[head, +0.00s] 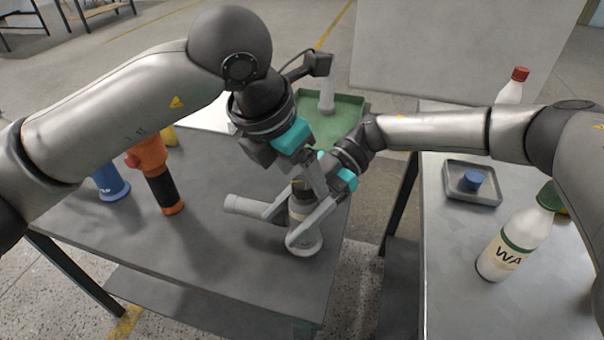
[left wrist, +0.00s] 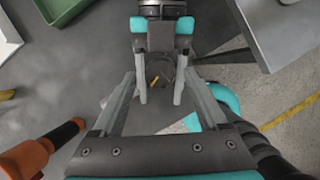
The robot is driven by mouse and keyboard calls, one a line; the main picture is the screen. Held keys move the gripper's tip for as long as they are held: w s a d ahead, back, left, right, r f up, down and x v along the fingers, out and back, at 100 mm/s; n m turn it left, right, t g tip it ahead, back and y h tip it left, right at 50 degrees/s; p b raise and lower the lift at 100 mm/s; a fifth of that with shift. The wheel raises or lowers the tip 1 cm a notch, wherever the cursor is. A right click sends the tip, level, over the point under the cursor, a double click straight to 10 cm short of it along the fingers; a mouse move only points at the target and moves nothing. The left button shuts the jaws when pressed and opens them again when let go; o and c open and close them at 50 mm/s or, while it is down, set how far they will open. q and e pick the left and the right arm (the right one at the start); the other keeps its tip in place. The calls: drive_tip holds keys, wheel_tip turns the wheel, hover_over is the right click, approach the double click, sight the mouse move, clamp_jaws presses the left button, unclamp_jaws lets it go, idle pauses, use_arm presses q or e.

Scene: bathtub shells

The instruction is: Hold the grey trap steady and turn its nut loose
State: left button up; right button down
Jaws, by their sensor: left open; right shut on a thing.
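The grey trap (head: 245,206) stands on the dark table near its right edge, its side pipe pointing left. My right gripper (head: 282,227) is shut on the trap's body, one finger on each side. The nut (head: 299,187) is at the trap's top, partly hidden by the grippers; in the left wrist view the dark round top (left wrist: 158,72) carries a yellow mark. My left gripper (head: 313,178) is above the trap, pointing down, open. In the left wrist view its fingers (left wrist: 158,78) lie either side of the nut; contact cannot be told.
An orange and black tool (head: 152,160) and a blue item (head: 110,182) stand at the left of the table. A green tray (head: 348,103) and a white sheet or tray (head: 210,117) lie behind. On the right table are a labelled bottle (head: 512,245) and a grey tray (head: 485,196) holding a blue cap.

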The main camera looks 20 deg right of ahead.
use_arm(q)
drive_tip(key=shift+w+d+f, duration=0.15)
drive_tip(key=shift+d+f, duration=0.1)
drive_tip(key=shift+f, duration=0.4)
clamp_jaws()
